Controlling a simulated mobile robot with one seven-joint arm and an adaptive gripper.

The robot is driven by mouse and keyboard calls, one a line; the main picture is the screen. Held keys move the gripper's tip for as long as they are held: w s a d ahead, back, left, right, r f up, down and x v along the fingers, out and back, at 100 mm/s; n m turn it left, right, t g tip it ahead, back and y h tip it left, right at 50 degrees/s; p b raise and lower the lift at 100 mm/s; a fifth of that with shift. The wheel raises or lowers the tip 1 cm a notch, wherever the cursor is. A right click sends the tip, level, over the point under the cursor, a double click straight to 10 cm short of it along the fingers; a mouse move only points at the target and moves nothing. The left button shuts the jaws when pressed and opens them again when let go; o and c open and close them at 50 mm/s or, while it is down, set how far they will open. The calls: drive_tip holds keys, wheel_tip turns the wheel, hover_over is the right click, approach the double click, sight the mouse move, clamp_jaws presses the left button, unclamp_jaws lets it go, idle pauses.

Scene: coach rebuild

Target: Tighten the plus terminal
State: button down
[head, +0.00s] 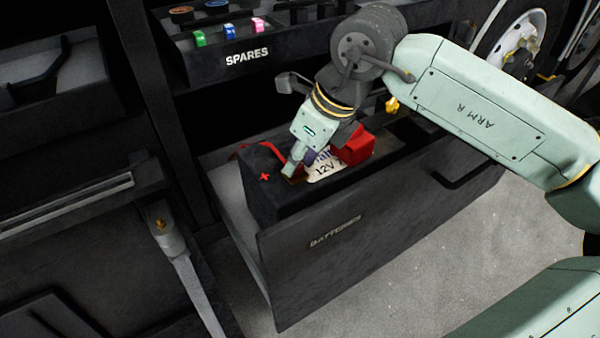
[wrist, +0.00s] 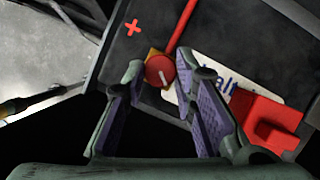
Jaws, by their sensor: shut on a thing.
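The black battery (head: 258,200) sits in the open drawer and has a red plus mark (head: 264,177) on top, also visible in the wrist view (wrist: 133,28). The plus terminal is a round red knob (wrist: 159,71) with a white line across it, on a brass-coloured base. My gripper (head: 291,175) reaches down onto the battery top. In the wrist view its two purple-padded fingers (wrist: 160,66) are on either side of the knob, shut on it. In the head view my fingers hide the knob.
A red block (head: 356,147) stands beside a white label (head: 322,174) on the battery, close to my right finger in the wrist view. A red cable (wrist: 182,32) runs near the knob. The drawer front (head: 345,245) reads BATTERIES; a SPARES tray (head: 247,57) is above.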

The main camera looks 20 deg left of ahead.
drive_tip(key=m+b, duration=0.2)
drive_tip(key=m+t+b, duration=0.1)
drive_tip(key=b, duration=0.1)
drive_tip(key=m+h+b, duration=0.1)
drive_tip(key=m+b, duration=0.1)
drive_tip(key=shift+s+a+f+m+t, duration=0.1)
drive_tip(key=shift+s+f+m+t, duration=0.1)
drive_tip(key=shift+f+m+t, duration=0.15)
drive_tip(key=shift+s+a+r+m+t+h+b, duration=0.15)
drive_tip(key=shift+m+t+h+b, duration=0.15)
drive_tip(key=shift+m+b, duration=0.5)
drive_tip(key=shift+w+d+r+m+t+h+b, duration=0.15)
drive_tip(key=shift+m+t+h+b, duration=0.15)
drive_tip(key=shift+m, duration=0.75)
drive_tip(key=shift+s+a, duration=0.1)
drive_tip(key=c, duration=1.3)
unclamp_jaws()
drive_tip(key=v, duration=1.2)
